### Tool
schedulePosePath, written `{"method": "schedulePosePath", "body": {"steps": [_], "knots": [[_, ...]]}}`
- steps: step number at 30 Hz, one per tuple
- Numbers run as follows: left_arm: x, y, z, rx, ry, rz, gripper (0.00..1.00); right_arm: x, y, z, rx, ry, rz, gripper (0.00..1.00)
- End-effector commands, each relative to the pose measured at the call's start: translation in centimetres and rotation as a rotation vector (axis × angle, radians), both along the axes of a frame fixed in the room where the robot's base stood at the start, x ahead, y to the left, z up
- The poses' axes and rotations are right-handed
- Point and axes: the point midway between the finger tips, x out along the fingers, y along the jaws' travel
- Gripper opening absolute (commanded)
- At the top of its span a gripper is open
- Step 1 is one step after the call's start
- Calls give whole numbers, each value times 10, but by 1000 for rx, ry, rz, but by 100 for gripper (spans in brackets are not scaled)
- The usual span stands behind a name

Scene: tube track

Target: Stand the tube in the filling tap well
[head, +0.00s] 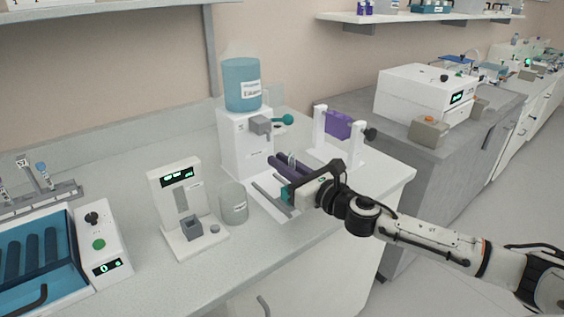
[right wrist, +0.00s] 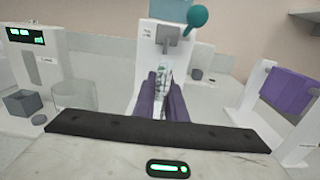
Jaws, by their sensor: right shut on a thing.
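My right gripper (head: 288,163) is shut on a clear tube (right wrist: 165,73), gripped between its two purple fingers (right wrist: 164,100). The tube looks roughly upright, and its lower end is hidden behind the fingers. The white filling tap (head: 240,145) carries a blue bottle (head: 242,84), a grey spout block (head: 260,125) and a teal knob (head: 284,120). In the right wrist view the tube stands below and in front of the spout (right wrist: 172,33). The tap's well is hidden, so I cannot tell whether the tube touches it. My left gripper is not in view.
A white device with a display (head: 180,195) and a clear beaker (head: 233,203) stand left of my right gripper. A white stand with a purple block (head: 338,124) stands close behind it, to the right. A blue bath (head: 40,262) is at far left.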

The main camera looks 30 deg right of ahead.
Motion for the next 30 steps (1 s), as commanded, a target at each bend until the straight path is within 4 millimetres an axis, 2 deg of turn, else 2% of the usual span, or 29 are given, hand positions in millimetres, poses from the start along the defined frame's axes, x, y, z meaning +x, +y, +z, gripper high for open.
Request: {"method": "schedulePosePath", "body": {"steps": [30], "knots": [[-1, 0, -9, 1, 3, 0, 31, 0, 0, -12, 0, 0, 0, 0]]}}
